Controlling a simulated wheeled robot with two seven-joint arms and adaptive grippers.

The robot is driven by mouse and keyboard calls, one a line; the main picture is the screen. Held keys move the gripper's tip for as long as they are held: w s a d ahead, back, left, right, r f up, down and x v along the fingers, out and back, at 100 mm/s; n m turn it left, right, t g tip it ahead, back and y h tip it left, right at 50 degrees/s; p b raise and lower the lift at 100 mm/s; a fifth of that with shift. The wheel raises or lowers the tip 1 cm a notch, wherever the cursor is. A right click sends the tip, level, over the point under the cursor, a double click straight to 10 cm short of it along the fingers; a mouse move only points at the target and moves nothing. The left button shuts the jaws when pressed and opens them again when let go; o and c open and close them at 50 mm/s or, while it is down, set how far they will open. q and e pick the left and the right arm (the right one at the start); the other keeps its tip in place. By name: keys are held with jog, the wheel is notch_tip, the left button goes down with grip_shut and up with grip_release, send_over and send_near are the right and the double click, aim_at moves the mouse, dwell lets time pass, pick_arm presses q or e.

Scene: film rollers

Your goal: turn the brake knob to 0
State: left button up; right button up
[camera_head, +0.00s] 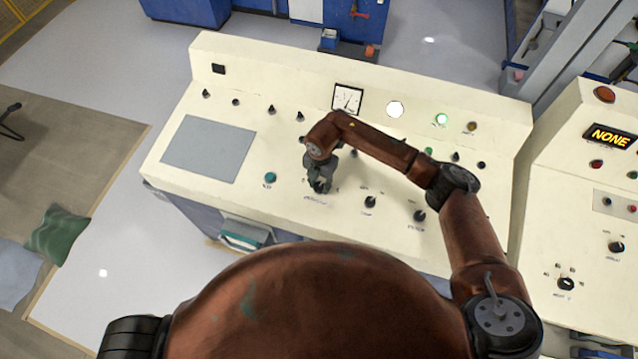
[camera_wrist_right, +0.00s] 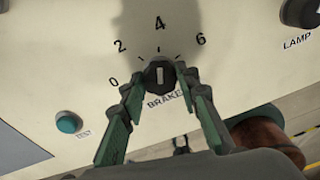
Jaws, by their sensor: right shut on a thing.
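The brake knob (camera_wrist_right: 159,76) is a dark round knob on the cream panel, with a pale line on its face. The line points up toward the 4 on a scale marked 0, 2, 4, 6. My right gripper (camera_wrist_right: 163,80) has its green-padded fingers on either side of the knob, shut on it. In the head view my right gripper (camera_head: 319,186) is low over the front of the panel and hides most of the knob. My left gripper is not in view.
A teal button (camera_wrist_right: 68,122) is left of the brake knob. The lamp knob (camera_head: 370,202) and another knob (camera_head: 419,215) are to its right. A second console (camera_head: 560,250) stands at the right. A flat grey plate (camera_head: 208,148) covers the panel's left.

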jog(key=c, duration=0.3)
